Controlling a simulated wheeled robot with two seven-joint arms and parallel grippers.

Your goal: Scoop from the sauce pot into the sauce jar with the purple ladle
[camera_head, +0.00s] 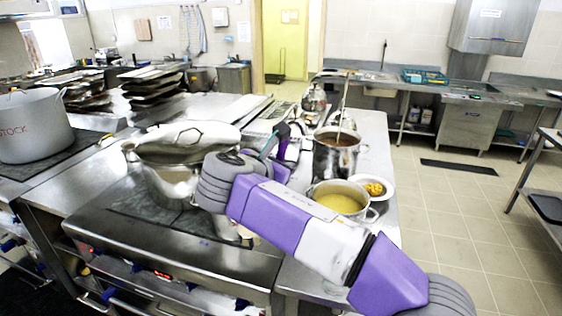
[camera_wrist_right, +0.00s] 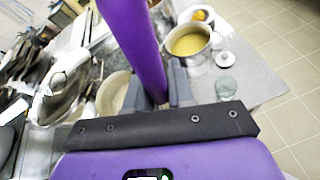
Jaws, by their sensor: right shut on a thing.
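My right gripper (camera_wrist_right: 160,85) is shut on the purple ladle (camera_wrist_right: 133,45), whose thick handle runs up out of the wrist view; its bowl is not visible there. In the head view my right arm reaches in from the lower right over the counter and hides part of it. A steel pot of brown sauce (camera_head: 335,158) stands on the counter with a long handle upright in it. A smaller pot of yellow sauce (camera_head: 340,203) stands in front of it. Which pot is the sauce pot I cannot tell. A small glassy greenish thing (camera_wrist_right: 227,87), possibly the jar, stands near the counter edge. My left gripper is out of view.
A plate of yellow food (camera_head: 374,188) sits beside the yellow pot. A small white round thing (camera_wrist_right: 226,60) lies near the glassy one. A large lidded pan (camera_head: 185,140) and a grey stockpot (camera_head: 35,128) stand at left.

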